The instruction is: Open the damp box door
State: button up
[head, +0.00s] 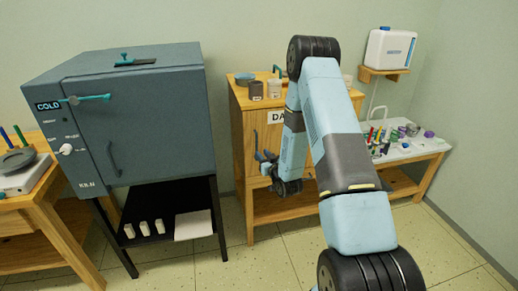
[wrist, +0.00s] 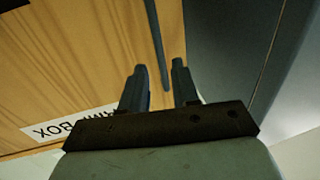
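The damp box is a wooden cabinet (head: 240,117) in the middle of the head view, with a white label partly hidden by my arm. Its door (wrist: 75,60) fills the left of the wrist view, where the label (wrist: 60,122) appears upside down. The door looks shut. A thin dark bar handle (wrist: 156,45) runs along the door near its edge. My gripper (wrist: 159,75) is open at the handle, with the handle's end between its two fingers and visible gaps on both sides. In the head view my gripper (head: 266,160) is in front of the door's left part.
A grey-blue kiln (head: 150,120) on a black stand is close to the left of the damp box. Jars (head: 256,90) stand on the box top. A side table (head: 415,150) with paints and brushes is at right. Tiled floor (head: 190,262) is clear in front.

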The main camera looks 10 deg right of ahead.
jog(key=w, duration=0.3)
jog(key=w+a, duration=0.1)
jog(key=w, duration=0.2)
jog(key=shift+w+a, duration=0.15)
jog(key=shift+w, duration=0.1)
grip_shut()
